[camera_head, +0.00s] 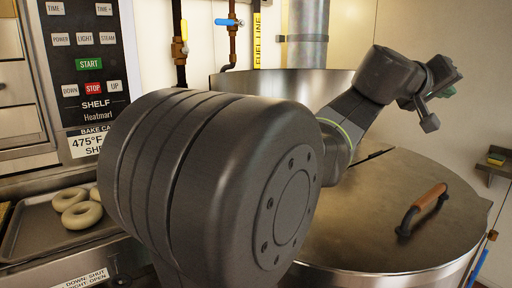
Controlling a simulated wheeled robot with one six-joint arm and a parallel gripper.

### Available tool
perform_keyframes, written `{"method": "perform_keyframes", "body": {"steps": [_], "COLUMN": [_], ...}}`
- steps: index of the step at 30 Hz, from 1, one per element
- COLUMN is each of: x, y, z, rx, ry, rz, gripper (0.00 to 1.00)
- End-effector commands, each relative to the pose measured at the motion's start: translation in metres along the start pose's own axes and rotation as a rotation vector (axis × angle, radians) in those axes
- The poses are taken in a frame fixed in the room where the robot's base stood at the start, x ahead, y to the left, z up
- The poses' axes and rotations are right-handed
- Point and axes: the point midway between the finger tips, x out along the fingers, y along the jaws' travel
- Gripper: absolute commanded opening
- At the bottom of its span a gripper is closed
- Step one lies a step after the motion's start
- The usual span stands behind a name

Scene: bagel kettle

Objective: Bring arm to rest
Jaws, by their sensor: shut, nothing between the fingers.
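My arm fills the middle of the head view, with a large dark joint in front and the forearm reaching up and to the right. My gripper (434,98) is at the arm's far end, above the large metal kettle. It is shut and holds nothing. It is small in the picture, and its fingers are partly hidden by the wrist. It is apart from the kettle lid (365,225), which lies flat below it.
The lid has a wooden handle (428,200). Raw bagels (80,215) lie on a tray (35,240) at left, under an oven control panel (85,65). Pipes with a yellow valve (180,48) and blue valve (228,22) run behind. A small wall shelf (494,168) is at right.

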Motion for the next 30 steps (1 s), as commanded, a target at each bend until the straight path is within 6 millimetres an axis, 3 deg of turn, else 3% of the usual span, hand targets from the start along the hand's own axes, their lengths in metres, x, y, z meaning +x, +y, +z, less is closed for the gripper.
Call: {"method": "perform_keyframes", "body": {"steps": [1, 6, 18, 30], "x": [-0.004, -0.010, -0.024, -0.028], "y": [0.002, 0.000, -0.012, -0.020], "z": [-0.014, -0.041, -0.096, -0.111], "rx": [-0.019, -0.084, -0.218, -0.263], "ry": [0.003, 0.003, 0.002, 0.000], "rz": [0.003, 0.019, 0.053, 0.066], "gripper": [0.00, 0.00, 0.00, 0.00]}}
